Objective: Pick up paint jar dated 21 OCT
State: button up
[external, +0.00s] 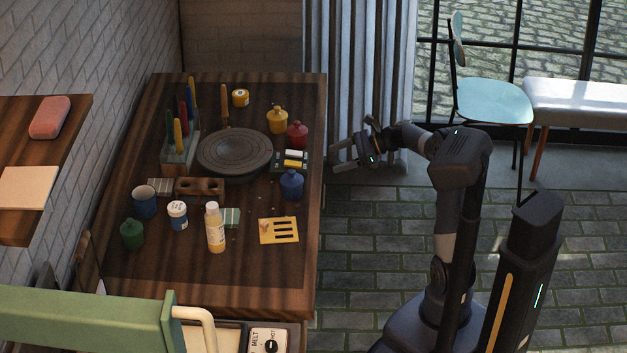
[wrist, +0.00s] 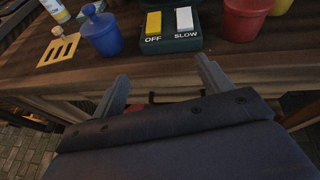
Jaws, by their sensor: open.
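Two small labelled jars stand on the wooden table in the external view: a white jar with a blue band (external: 178,214) at the front left, and a yellow jar with a pale label (external: 240,97) at the back. No date is legible on either, so I cannot tell which is dated 21 OCT. Neither jar is recognisable in the wrist view. My gripper (external: 336,156) is open and empty, just off the table's right edge, apart from both jars. In the wrist view its fingers (wrist: 163,72) point at the table edge.
The black switch box (wrist: 172,42), blue pot (wrist: 103,34) and red pot (wrist: 245,20) stand near the table edge facing me. A grey turntable (external: 234,152), brush block (external: 180,152), upright bottle (external: 215,230) and yellow stencil (external: 279,230) also occupy the table (external: 170,275).

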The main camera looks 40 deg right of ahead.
notch_tip(320, 180, up, 18)
jog(key=f, duration=0.1)
jog(key=w+a+f+n+h+p, duration=0.2)
jog(key=w+f+n+h+p, duration=0.3)
jog(key=w+f+h+p, duration=0.35)
jog(key=w+a+r+n+t+h+p, duration=0.1)
jog(key=w+a+r+n+t+p, duration=0.1)
jog(key=w+a+r+n+p, duration=0.3)
jog(key=w+a+r+n+t+p, duration=0.2)
jog(key=a+n+p, duration=0.2)
jog(key=a+n, duration=0.25)
jog(key=s+a+r+n+g+y+p, duration=0.1)
jog(key=s+a+n+g+y+p, duration=0.25)
jog(key=a+n, duration=0.8)
jog(key=s+a+r+n+y+p, duration=0.1)
jog(key=s+a+n+y+p, duration=0.35)
jog(key=a, duration=1.15)
jog(key=s+a+n+y+b, duration=0.1)
jog(key=s+n, duration=0.2)
send_near(184, 206)
jog(key=shift+w+d+r+m+g, duration=0.1)
jog(key=shift+r+m+g, duration=0.15)
jog(key=shift+m, duration=0.1)
jog(key=shift+w+a+f, duration=0.15)
jog(key=shift+a+f, duration=0.05)
jog(key=shift+p+x, duration=0.6)
jog(key=shift+x, duration=4.4)
